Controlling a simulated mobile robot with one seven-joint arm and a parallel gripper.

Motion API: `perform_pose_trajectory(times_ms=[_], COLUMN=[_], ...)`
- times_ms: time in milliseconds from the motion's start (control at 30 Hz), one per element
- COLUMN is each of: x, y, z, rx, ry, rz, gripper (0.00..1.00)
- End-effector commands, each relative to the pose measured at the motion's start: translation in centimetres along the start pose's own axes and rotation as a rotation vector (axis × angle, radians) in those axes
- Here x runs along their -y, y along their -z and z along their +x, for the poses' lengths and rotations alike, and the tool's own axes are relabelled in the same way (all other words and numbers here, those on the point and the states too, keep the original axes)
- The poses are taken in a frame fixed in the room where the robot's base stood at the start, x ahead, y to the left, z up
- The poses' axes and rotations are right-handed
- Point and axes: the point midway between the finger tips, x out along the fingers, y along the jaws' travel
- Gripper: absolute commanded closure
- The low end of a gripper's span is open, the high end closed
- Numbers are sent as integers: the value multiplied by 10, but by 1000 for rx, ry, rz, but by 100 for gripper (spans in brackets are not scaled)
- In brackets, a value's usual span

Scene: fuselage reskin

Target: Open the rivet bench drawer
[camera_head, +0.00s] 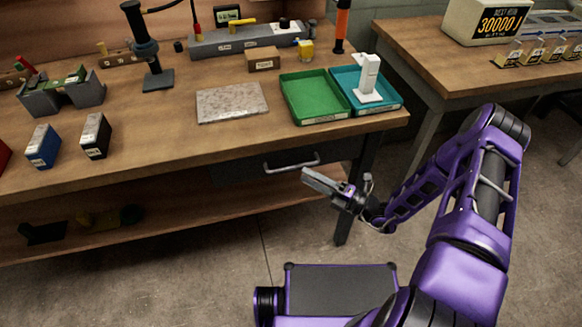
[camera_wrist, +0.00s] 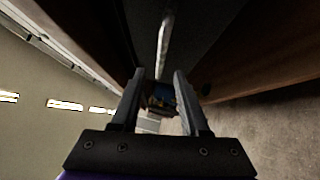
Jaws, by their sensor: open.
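The rivet bench (camera_head: 150,150) has a dark drawer (camera_head: 235,173) under its wooden top, near the right front leg. The drawer looks shut in the head view. Its pale metal bar handle (camera_head: 291,166) sticks out from the front. My gripper (camera_head: 312,181) is just to the right of and below the handle, with its fingers pointing left toward it. In the wrist view my gripper (camera_wrist: 159,75) is open, its two fingers apart. The handle bar (camera_wrist: 163,45) lies ahead of the gap between the fingertips, and I see no contact.
On the bench stand a green tray (camera_head: 312,96), a teal tray (camera_head: 390,103) with a white part in it, a speckled plate (camera_head: 231,102) and several boxes. A bench leg (camera_head: 352,190) is close behind my gripper. A second table (camera_head: 430,70) stands right. The floor in front is open.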

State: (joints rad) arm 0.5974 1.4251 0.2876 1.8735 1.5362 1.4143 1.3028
Motion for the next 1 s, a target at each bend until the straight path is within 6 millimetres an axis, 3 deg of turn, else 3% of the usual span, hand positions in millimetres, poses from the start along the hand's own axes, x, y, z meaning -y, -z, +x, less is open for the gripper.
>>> perform_pose_trajectory(times_ms=[100, 300, 733, 1000], x=[0, 0, 0, 0], y=[1, 0, 0, 0], z=[25, 53, 64, 63], rx=[-4, -3, -1, -1], ry=[-1, 0, 1, 1], rz=[-1, -2, -1, -1], gripper=[55, 55, 55, 100])
